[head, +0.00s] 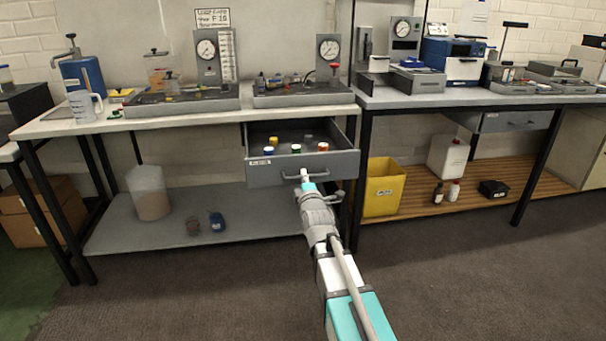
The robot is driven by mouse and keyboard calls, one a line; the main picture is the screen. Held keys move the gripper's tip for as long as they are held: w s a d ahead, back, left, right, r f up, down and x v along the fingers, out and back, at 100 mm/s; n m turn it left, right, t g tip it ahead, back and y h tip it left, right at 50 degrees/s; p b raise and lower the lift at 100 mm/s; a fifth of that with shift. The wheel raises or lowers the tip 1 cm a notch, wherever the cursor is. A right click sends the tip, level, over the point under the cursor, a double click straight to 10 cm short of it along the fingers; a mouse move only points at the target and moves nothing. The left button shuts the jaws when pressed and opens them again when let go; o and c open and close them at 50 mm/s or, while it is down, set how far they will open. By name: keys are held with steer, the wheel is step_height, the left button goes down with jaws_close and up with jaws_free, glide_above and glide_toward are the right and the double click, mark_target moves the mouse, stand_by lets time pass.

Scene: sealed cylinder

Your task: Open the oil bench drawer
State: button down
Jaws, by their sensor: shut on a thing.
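The grey oil bench drawer (262,174) is under the right part of the left bench (180,121). It stands pulled out, and several small capped containers (296,148) show inside it. Its bar handle (290,177) is on the front face. My gripper (305,176) is at the right part of this handle and is shut on it. The fingertips are small in the picture, and my arm reaches up to them from the bottom.
A yellow bin (384,188) stands on the slatted lower shelf to the right of the drawer. Black bench legs (362,185) stand close to the drawer's right side. The floor (190,300) in front is clear.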

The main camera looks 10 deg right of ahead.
steer(key=shift+s, duration=0.2)
steer(key=c, duration=0.7)
jaws_free()
